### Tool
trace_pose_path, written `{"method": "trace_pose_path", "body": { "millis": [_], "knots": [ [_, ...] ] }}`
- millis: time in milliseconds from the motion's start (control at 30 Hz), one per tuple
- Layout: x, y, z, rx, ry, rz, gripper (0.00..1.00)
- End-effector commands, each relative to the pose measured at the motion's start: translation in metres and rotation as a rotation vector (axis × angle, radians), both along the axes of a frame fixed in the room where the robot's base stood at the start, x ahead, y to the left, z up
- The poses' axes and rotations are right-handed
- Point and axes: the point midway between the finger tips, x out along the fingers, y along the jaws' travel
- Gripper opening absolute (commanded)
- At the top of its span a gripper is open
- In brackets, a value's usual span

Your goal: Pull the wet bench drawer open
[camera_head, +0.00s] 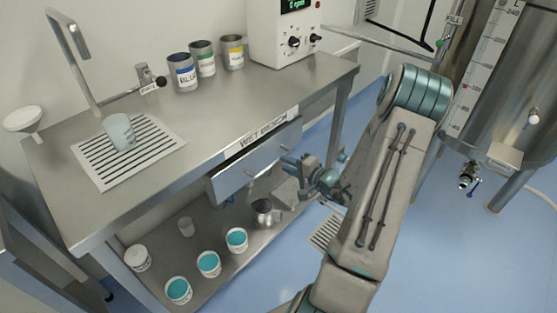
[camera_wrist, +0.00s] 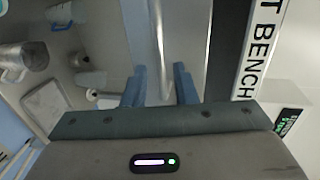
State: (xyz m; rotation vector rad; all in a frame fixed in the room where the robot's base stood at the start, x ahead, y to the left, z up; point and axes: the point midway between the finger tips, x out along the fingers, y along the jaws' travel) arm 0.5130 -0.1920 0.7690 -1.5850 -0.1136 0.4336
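The wet bench drawer (camera_head: 232,182) is a grey metal front under the bench top, below the "WET BENCH" label (camera_head: 262,133). In the wrist view the label (camera_wrist: 262,40) is at the right, and a pale bar (camera_wrist: 160,45), which looks like the drawer handle, runs up the middle. My gripper (camera_head: 288,167) is in front of the right part of the drawer. In the wrist view its two blue fingers (camera_wrist: 160,84) are apart, and the bar lines up with the gap between them. I cannot tell whether the fingertips reach around it.
On the bench top (camera_head: 215,115) are a sink tap, a beaker on a drain rack (camera_head: 160,160), several labelled cans and a control box (camera_head: 275,35). The lower shelf (camera_head: 225,270) holds several teal-filled cups and a metal jug (camera_head: 264,212). A steel tank (camera_head: 510,90) stands at right.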

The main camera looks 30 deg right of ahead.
Motion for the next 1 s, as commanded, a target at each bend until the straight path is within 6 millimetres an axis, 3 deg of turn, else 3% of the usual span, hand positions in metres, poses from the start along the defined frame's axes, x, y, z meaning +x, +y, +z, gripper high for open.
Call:
{"method": "trace_pose_path", "body": {
  "millis": [233, 633, 667, 733, 767, 1000],
  "knots": [
    [0.033, 0.012, -0.007, 0.000, -0.001, 0.002, 0.25],
    [0.041, 0.015, -0.009, 0.000, 0.000, 0.000, 0.25],
    [0.041, 0.015, -0.009, 0.000, 0.000, 0.000, 0.23],
    [0.041, 0.015, -0.009, 0.000, 0.000, 0.000, 0.03],
    [0.041, 0.015, -0.009, 0.000, 0.000, 0.000, 0.00],
    [0.039, 0.014, -0.010, -0.001, 0.001, -0.001, 0.00]
  ]
}}
